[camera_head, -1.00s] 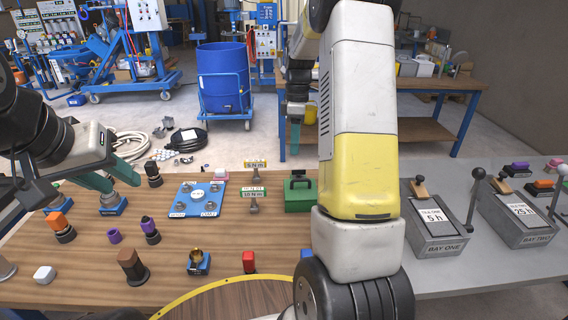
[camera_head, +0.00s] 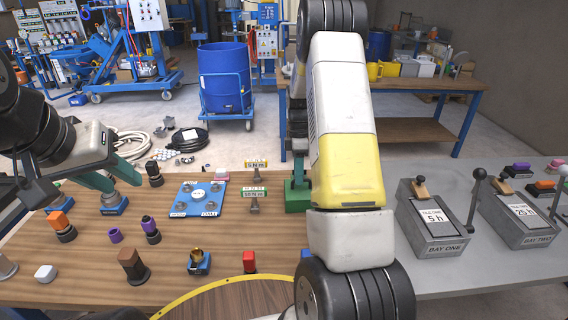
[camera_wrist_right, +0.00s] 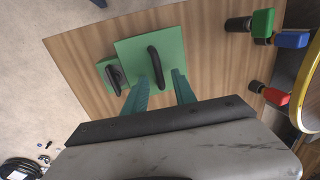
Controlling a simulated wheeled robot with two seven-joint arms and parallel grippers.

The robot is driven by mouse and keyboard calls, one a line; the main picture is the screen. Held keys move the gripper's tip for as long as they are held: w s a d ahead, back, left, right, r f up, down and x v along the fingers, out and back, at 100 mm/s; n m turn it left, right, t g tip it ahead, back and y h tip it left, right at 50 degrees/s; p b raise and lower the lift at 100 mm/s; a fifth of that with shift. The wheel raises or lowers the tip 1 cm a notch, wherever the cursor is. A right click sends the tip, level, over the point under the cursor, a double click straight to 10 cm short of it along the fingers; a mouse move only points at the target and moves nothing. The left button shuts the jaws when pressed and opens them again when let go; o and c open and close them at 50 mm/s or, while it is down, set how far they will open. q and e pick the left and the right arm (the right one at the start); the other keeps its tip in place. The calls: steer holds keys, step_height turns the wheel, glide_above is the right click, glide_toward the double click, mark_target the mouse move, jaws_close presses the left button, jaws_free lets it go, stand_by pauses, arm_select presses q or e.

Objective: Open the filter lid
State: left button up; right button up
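The green filter box (camera_head: 297,197) stands on the wooden table, partly hidden behind my right arm in the head view. The right wrist view shows its square green lid (camera_wrist_right: 172,40) from above, with a black curved handle (camera_wrist_right: 156,67) on it. A smaller green part with a black handle (camera_wrist_right: 115,77) sits at its left side. My right gripper (camera_wrist_right: 160,80) is open, its teal fingers on either side of the lid handle in the picture; I cannot tell whether they touch it. My left gripper (camera_head: 126,184) is open and empty over the table's left part.
A blue plate with several knobs (camera_head: 198,199) and green-labelled posts (camera_head: 254,195) stand left of the box. A red block (camera_head: 249,262) and a brass-topped blue holder (camera_head: 199,262) are nearer. Grey bay units (camera_head: 432,222) stand right.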

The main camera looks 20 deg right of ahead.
jaws_close()
stand_by(1.4)
